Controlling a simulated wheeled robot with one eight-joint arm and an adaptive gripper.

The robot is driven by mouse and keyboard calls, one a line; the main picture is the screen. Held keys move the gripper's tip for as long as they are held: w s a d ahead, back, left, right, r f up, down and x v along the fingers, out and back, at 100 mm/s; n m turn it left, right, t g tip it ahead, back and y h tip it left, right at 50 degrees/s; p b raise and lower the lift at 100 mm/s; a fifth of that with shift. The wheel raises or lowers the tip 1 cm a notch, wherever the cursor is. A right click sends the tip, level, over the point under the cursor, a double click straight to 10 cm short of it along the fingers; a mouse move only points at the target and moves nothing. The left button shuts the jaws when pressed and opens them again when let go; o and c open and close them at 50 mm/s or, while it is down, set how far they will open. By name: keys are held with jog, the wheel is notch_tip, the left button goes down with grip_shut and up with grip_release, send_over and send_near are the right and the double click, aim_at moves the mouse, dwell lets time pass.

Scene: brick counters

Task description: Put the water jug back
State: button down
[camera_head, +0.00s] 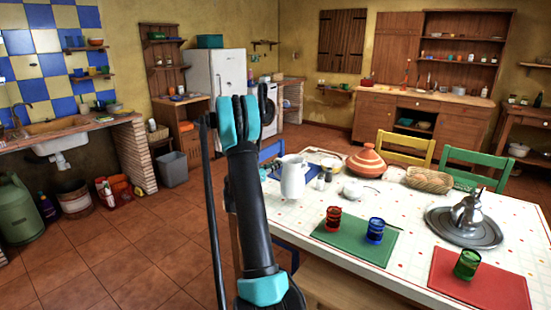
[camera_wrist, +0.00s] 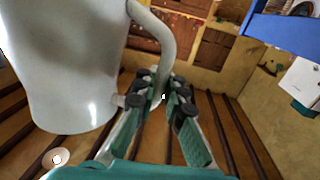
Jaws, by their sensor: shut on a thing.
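The white water jug (camera_head: 293,178) shows just right of my arm in the head view, at the left end of the white dining table (camera_head: 413,238). In the wrist view the jug (camera_wrist: 70,65) is large at the left. My gripper (camera_wrist: 160,90) is shut on its curved handle (camera_wrist: 172,42). The jug looks near upright in the head view. I cannot tell whether its base touches the table or hangs clear.
The table holds a striped tagine (camera_head: 367,161), small white pots, a red glass (camera_head: 333,218), a blue glass (camera_head: 375,231), a green glass (camera_head: 467,264) and a metal teapot on a tray (camera_head: 467,218). Chairs stand around it. Tiled floor (camera_head: 150,247) lies open at the left.

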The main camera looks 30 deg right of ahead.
aim_at(275, 173)
jog(key=shift+f, duration=2.2)
jog(key=c, duration=1.6)
grip_release()
jog(key=shift+s+a, duration=0.1)
jog(key=shift+a, duration=0.1)
jog(key=v, duration=1.1)
jog(key=s+a+f+n+y, duration=0.2)
jog(key=s+a+n+y, duration=0.5)
jog(key=s+a, duration=0.7)
jog(key=s+a+f+n+y, duration=0.1)
jog(key=s+a+n+y, duration=0.6)
jog(key=s+a, duration=0.8)
jog(key=s+y, duration=0.3)
jog(key=shift+s+a+f+n+g, duration=0.25)
jog(key=shift+a+f+n+g, duration=0.05)
jog(key=shift+f+n+g, duration=0.1)
